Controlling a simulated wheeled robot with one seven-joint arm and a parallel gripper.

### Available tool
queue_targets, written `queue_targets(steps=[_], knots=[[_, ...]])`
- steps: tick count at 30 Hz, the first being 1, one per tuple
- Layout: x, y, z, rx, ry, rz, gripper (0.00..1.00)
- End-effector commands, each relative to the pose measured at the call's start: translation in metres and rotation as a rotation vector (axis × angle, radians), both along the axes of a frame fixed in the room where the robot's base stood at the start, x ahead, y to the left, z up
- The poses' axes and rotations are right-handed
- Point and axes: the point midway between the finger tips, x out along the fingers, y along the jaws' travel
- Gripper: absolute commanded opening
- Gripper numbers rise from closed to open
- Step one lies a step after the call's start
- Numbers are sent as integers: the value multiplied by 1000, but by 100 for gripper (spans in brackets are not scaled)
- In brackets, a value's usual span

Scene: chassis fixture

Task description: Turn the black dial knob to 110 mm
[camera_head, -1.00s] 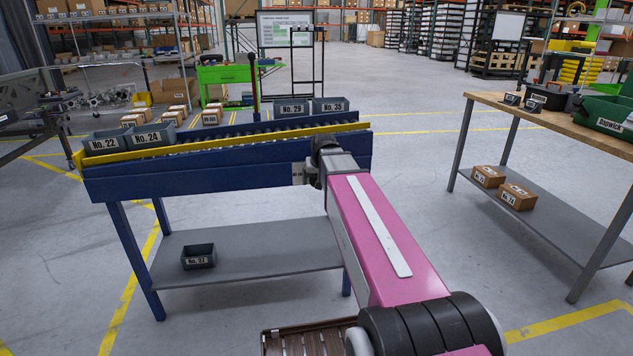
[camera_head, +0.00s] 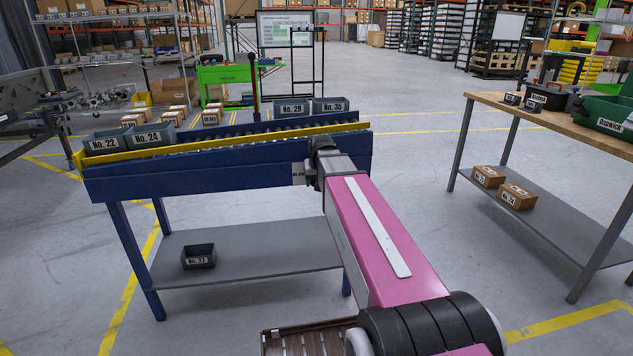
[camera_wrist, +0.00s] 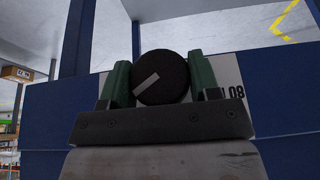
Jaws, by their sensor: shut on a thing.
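The black dial knob (camera_wrist: 161,78) is in the middle of the wrist view, on the blue side of the conveyor bench. A light pointer mark on its face slants from lower left to upper right. My gripper (camera_wrist: 160,82) is shut on the knob, with one green finger on each side of it. A white label plate (camera_wrist: 232,84) behind the right finger is partly covered; "08" can be read on it. In the head view my arm hides the knob, and only part of the plate (camera_head: 299,173) shows beside my wrist. The fingers are hidden there.
The blue conveyor bench (camera_head: 200,174) carries grey bins No. 22, 24, 29 and 35 on top. A grey bin No. 27 (camera_head: 198,256) sits on its lower shelf. A wooden-topped table (camera_head: 560,120) stands to the right, with open floor between.

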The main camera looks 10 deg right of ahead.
Motion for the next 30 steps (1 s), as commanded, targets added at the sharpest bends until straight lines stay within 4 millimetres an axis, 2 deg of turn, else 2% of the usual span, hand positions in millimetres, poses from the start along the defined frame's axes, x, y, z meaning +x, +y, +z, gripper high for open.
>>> queue_targets(steps=[8,30], knots=[[0,2,0,-185,1,2,33],[0,3,-1,-830,0,1,33]])
